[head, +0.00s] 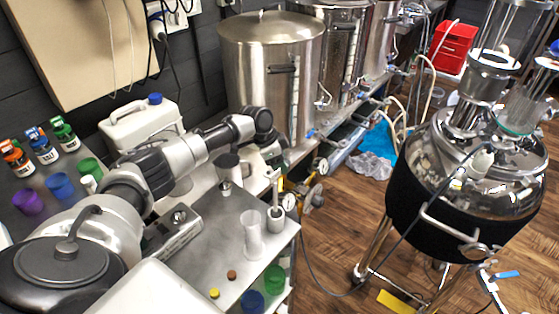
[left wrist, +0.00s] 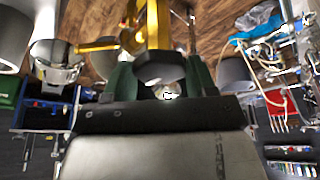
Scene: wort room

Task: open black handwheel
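My left arm reaches in from the left of the head view. Its gripper (head: 276,168) points down beside the steel bench edge, in front of the big steel kettle. In the left wrist view, the black handwheel (left wrist: 160,68) sits between the two dark green fingers of this gripper (left wrist: 161,75). It is mounted on a yellow brass valve body (left wrist: 152,28). The fingers stand apart on either side of the wheel, with little or no gap visible. Whether they press on it I cannot tell. In the head view the arm and gripper hide the handwheel. My right gripper is not in view.
The steel kettle (head: 270,65) stands close behind the gripper. A large steel vessel with a black jacket (head: 440,215) stands at right. Wood floor (head: 340,215) lies open between.

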